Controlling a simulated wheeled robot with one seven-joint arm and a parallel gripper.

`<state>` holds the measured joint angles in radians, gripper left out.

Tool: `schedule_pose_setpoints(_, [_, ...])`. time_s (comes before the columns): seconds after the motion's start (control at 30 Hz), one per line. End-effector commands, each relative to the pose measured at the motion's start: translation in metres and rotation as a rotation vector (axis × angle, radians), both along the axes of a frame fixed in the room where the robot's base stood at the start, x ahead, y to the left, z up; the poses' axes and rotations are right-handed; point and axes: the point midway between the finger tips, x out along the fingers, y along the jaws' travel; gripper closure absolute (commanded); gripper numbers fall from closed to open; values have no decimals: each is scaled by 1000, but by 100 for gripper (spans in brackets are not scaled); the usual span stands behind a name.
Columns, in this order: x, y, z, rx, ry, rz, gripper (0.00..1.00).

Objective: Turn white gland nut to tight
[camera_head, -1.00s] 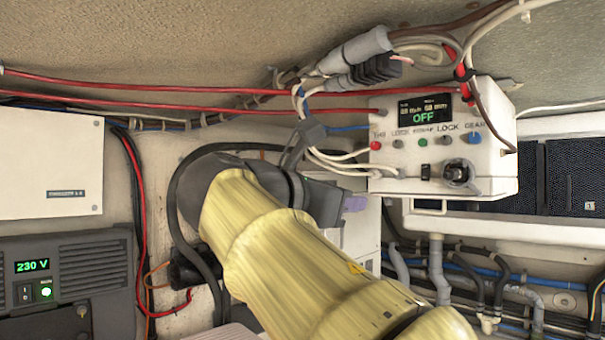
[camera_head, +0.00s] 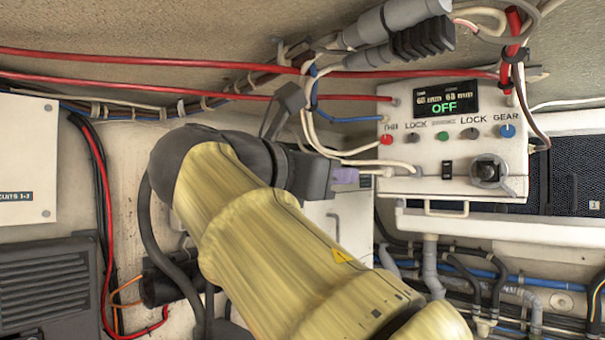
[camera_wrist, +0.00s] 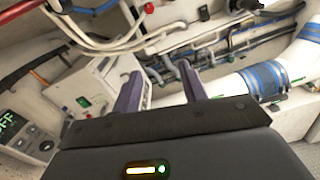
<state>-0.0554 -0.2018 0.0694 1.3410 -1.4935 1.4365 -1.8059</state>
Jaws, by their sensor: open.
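I cannot single out the white gland nut with certainty. The white control box (camera_head: 445,148) hangs at the right in the head view, with a display reading OFF and a row of coloured knobs. Cables run to its left side, where small pale fittings show but are too small to tell apart. My gripper (camera_wrist: 160,68) is open and empty in the wrist view, its two purple-grey fingers apart.
Red cables (camera_head: 250,60) cross under the ceiling. A thick grey connector (camera_head: 400,20) hangs above the box. Pipes and hoses (camera_head: 470,270) run along the lower right. A dark grey unit (camera_head: 45,290) stands at the lower left. A large white pipe with blue bands (camera_wrist: 262,78) shows in the wrist view.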

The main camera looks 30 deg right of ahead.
Motion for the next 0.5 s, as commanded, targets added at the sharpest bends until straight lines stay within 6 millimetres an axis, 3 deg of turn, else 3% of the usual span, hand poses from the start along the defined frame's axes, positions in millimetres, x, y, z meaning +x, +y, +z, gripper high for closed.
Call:
schedule_pose_setpoints(0.27, [4,-1,0,0,0,13,57])
schedule_pose_setpoints(0.5, [12,-36,1,0,1,1,57])
